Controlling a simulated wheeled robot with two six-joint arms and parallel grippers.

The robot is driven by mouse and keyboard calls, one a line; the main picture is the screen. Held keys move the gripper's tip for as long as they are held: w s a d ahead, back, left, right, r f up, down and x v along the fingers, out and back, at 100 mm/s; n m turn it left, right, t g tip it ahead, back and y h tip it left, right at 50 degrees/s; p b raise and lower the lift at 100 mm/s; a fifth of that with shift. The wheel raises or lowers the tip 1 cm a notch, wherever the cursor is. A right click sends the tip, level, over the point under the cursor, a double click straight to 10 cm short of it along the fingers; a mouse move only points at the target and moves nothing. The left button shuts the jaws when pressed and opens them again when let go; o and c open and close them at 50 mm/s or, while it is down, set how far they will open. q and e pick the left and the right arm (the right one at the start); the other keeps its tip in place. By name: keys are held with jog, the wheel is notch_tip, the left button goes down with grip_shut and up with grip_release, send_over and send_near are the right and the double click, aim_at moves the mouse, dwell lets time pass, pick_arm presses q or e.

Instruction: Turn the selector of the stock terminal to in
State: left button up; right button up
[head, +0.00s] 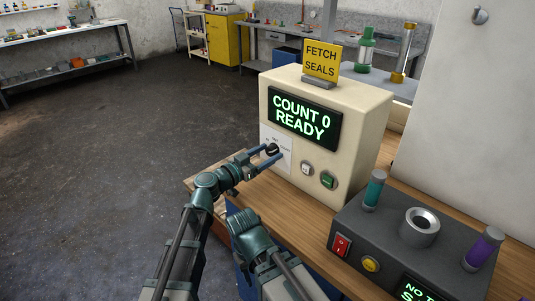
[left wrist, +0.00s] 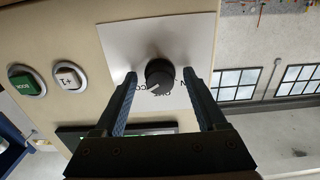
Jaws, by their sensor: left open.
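The stock terminal (head: 350,100) is a cream box on the wooden bench, its screen (head: 303,118) reading "COUNT 0 READY". Its selector is a round black knob (head: 272,149) on a white label plate (head: 285,163). In the left wrist view the knob (left wrist: 160,73) shows a white pointer mark towards the lower left, near partly hidden letters "CO"; an "N" shows at its right. My left gripper (head: 267,152) is open, with one finger on each side of the knob. The fingers look apart from it in the left wrist view (left wrist: 161,77). My right gripper is out of view.
A white button (head: 306,168) and a green button (head: 328,180) sit right of the selector. A yellow "FETCH SEALS" sign (head: 322,61) stands on top. A dark control box (head: 400,240) with a red switch and capped vials stands at front right. Open floor lies left.

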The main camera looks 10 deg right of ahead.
pick_arm(q)
jog(key=shift+d, duration=0.1)
grip_shut()
dwell(0.4)
jog(key=n, duration=0.5)
jog(key=shift+n, duration=0.4)
jog(key=n, duration=1.2)
jog(key=shift+r+n, duration=0.1)
jog(key=shift+n, duration=0.3)
jog(key=n, duration=0.5)
jog(key=shift+n, duration=0.3)
